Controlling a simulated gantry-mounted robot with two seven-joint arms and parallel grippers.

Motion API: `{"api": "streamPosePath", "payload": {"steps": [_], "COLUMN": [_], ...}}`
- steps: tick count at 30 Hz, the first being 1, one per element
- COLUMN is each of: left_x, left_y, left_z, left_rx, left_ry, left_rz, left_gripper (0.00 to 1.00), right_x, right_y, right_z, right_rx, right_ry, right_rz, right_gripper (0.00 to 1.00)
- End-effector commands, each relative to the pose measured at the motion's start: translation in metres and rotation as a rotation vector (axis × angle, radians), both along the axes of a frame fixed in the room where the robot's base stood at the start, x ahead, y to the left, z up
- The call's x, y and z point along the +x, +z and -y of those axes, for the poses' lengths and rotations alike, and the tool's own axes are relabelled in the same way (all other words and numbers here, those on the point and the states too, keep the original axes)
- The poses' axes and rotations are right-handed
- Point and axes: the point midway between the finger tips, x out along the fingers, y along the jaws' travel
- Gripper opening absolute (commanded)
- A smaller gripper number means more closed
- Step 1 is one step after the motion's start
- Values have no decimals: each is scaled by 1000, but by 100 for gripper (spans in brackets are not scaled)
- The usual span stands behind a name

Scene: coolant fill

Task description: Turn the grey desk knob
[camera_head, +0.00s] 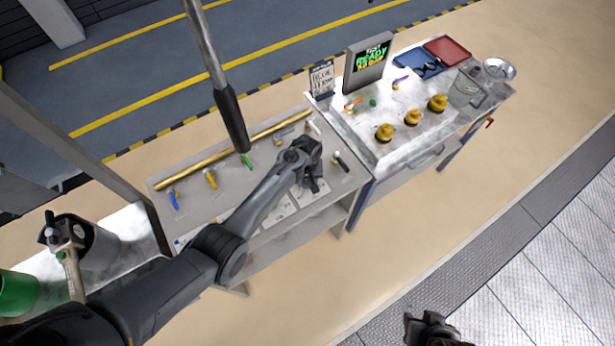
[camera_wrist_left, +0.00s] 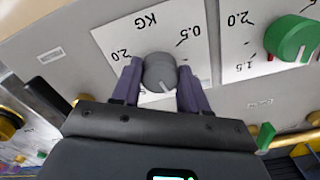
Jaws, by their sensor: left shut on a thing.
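The grey desk knob (camera_wrist_left: 160,72) sits on a white dial plate (camera_wrist_left: 118,42) marked KG, 0.5 and 2.0, in the left wrist view. My left gripper (camera_wrist_left: 157,88) has its two purple fingers on either side of the knob and is shut on it. In the head view my left gripper (camera_head: 312,184) is at the desk's front panel, and it hides the grey knob there. My right gripper (camera_head: 430,328) shows only in part at the bottom edge of the head view, away from the desk; its jaws are unclear.
A green knob (camera_wrist_left: 292,38) on its own dial plate is close beside the grey one. Colored valve handles and a brass pipe (camera_head: 235,150) are on the desk. A hanging dark-gripped rod (camera_head: 231,115) is above it. A display (camera_head: 367,65) stands on the right-hand table.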

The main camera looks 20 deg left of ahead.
Motion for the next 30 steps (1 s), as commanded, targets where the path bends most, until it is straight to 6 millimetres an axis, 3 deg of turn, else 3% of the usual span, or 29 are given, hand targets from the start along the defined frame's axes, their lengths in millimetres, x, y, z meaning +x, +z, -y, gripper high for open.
{"api": "streamPosePath", "payload": {"steps": [18, 30], "left_x": [0, 1], "left_y": [2, 1], "left_z": [-2, -1], "left_rx": [1, 0], "left_ry": [-580, -844], "left_rz": [-1, 1], "left_gripper": [13, 13], "right_x": [0, 0], "right_y": [19, 21], "right_z": [0, 2], "right_rx": [0, -7], "right_ry": [0, 5], "right_rz": [0, 0], "right_gripper": [36, 36]}}
